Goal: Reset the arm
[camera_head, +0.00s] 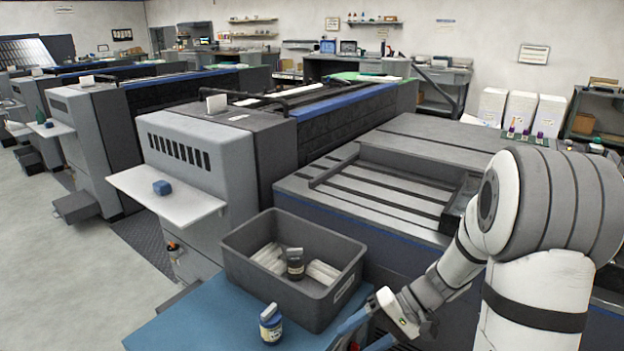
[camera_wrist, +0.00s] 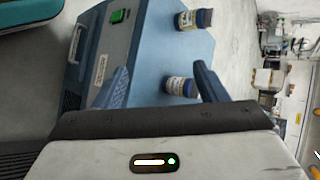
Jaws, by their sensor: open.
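My gripper (camera_head: 364,330) is at the lower right of the head view, at the end of my white and grey arm. Its blue fingers are apart, and it is low beside the right side of the grey crate. In the wrist view my gripper (camera_wrist: 161,70) shows both fingers spread with nothing held between them. A jar (camera_wrist: 181,87) with a dark blue label appears beyond the fingers, close to the right one in the picture; I cannot tell how far off it is. A second similar jar (camera_wrist: 194,19) is farther up.
A grey crate (camera_head: 248,271) holds a dark jar (camera_head: 295,263) and pale packs. It stands on a blue surface (camera_head: 196,318), with a blue-labelled jar (camera_head: 271,325) in front. A grey press unit (camera_head: 440,145) lies behind my arm. Open floor (camera_head: 75,290) is at left.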

